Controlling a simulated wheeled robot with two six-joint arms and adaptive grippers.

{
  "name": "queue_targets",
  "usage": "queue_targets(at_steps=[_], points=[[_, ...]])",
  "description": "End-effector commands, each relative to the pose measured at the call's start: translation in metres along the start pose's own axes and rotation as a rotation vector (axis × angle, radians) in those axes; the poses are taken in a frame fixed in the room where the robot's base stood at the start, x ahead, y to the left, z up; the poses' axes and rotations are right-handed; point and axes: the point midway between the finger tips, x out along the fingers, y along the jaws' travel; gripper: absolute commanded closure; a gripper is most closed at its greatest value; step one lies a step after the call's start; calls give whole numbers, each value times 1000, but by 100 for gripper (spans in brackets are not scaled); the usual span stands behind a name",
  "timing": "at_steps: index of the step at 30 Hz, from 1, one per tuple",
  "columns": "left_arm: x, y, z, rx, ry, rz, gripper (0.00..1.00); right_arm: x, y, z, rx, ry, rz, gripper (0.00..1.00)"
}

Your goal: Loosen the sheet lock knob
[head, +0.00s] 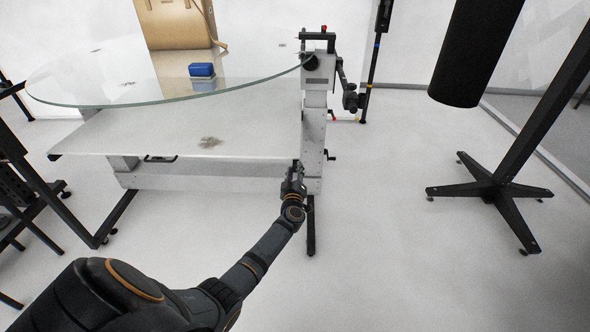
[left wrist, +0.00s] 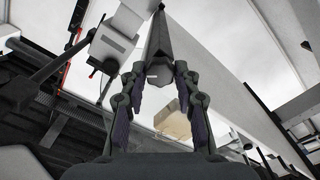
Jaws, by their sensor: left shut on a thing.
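My left gripper (head: 298,168) is at the lower part of the white post (head: 315,120), by the right end of the table's lower frame. In the left wrist view, the fingers of my left gripper (left wrist: 160,70) close from both sides on a dark grey piece (left wrist: 160,76), which appears to be the sheet lock knob. In the head view the knob is hidden by the gripper. My right gripper is in neither view.
A round glass top (head: 110,90) carries a tan bag (head: 175,25) and a blue box (head: 201,70). A white sheet (head: 130,135) lies beneath it. A small crank (head: 330,156) sticks out right of the post. A black stand (head: 490,188) is at right; the floor between is clear.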

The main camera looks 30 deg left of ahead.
Motion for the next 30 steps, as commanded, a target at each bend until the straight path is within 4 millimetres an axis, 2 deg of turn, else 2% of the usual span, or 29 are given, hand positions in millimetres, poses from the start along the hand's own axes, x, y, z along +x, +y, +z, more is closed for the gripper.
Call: queue_targets(at_steps=[9, 18, 30], points=[[0, -1, 1, -297, -1, -1, 100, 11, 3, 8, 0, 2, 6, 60], [0, -3, 2, -550, -1, -2, 100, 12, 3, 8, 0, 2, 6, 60], [0, -3, 2, -746, -1, -2, 100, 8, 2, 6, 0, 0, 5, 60]])
